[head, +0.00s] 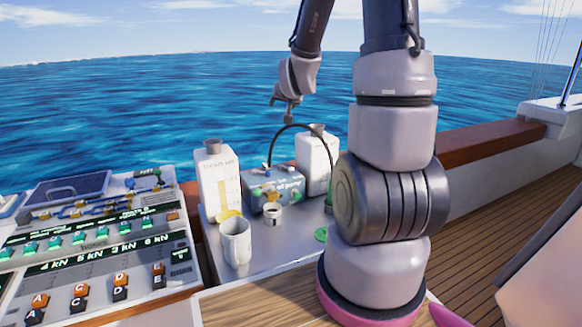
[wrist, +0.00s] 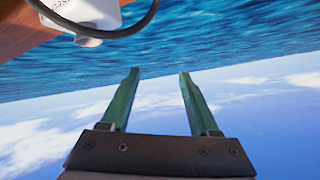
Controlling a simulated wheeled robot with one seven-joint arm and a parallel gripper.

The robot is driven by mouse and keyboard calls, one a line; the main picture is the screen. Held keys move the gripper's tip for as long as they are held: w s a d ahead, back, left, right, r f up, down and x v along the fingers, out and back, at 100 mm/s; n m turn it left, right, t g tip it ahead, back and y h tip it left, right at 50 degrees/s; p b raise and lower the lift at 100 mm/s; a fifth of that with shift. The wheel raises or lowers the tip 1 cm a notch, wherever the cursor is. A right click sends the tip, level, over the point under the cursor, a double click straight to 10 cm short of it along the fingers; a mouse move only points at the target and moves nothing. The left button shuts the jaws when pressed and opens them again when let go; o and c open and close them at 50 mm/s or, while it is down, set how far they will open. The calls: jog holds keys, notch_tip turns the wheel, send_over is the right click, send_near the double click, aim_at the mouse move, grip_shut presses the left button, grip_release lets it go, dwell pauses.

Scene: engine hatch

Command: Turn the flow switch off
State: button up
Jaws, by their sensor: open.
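I cannot tell for certain which part is the flow switch. A grey-blue box (head: 290,193) with a printed front and small coloured fittings stands on the metal tray in the head view. A small lever-like piece shows on its top, but its position is too small to read. A black hose arches from the box. My gripper (head: 281,107) hangs above and behind the box, against the sea, touching nothing. In the wrist view my gripper (wrist: 160,75) has its two green fingers apart with nothing between them.
White canisters (head: 207,190) flank the box, and a white mug (head: 236,245) and small tin (head: 272,216) stand in front. A control panel (head: 100,262) with rows of switches and lettered buttons lies left. A wooden rail (head: 480,141) runs behind. Part of a canister (wrist: 88,12) shows in the wrist view.

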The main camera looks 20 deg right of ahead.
jog(key=s+a+r+n+g+y, duration=0.1)
jog(key=s+a+r+g+y, duration=0.2)
jog(key=s+r, duration=0.45)
jog(key=s+a+r+n+g+y, duration=0.1)
jog(key=s+a+r+g, duration=0.3)
jog(key=s, duration=0.7)
jog(key=n+g+h, duration=0.2)
jog(key=n+g, duration=0.2)
jog(key=g, duration=0.1)
send_over(291, 168)
notch_tip(291, 168, down, 27)
jog(key=f, duration=1.1)
jog(key=shift+w+d, duration=0.1)
jog(key=shift+w, duration=0.1)
jog(key=shift+r, duration=0.1)
